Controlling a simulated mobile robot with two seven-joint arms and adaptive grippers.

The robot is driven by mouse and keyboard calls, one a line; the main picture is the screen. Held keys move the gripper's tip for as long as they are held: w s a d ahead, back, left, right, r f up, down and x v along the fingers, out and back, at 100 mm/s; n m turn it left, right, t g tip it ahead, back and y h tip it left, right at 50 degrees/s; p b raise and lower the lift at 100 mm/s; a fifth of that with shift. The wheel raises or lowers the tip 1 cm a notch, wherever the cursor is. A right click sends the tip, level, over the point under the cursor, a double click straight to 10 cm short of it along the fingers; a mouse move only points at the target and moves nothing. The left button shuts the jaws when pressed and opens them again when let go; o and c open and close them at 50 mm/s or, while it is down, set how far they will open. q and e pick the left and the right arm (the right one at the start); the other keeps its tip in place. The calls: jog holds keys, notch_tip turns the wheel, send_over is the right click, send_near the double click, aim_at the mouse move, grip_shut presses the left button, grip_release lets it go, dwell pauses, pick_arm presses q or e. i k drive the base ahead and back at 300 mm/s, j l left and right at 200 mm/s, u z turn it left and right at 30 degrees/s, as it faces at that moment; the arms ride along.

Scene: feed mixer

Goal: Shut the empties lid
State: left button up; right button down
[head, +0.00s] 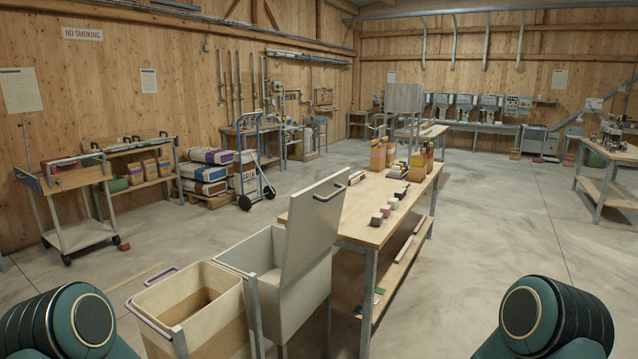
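A pale grey bin (300,300) stands at the near left end of the long wooden table. Its flat lid (313,235) is raised steeply, leaving the bin's mouth open, and a dark bar handle (329,193) sits near the lid's top edge. I read no label saying this is the empties bin. Neither of my grippers is in view; only upper parts of my two arms show at the bottom corners. They are well apart from the lid.
An open tan bin (196,308) with a bar handle stands left of the grey bin. The wooden table (355,222) holds small blocks and paper bags. A cart (75,237) stands at left.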

aim_at(315, 211)
jog(key=i+l+u, duration=0.15)
jog(key=i, duration=0.25)
jog(key=i+l+u, duration=0.1)
jog(key=i, duration=0.3)
jog(key=i+l+u, duration=0.15)
jog(key=i+l, duration=0.15)
jog(key=i, duration=0.1)
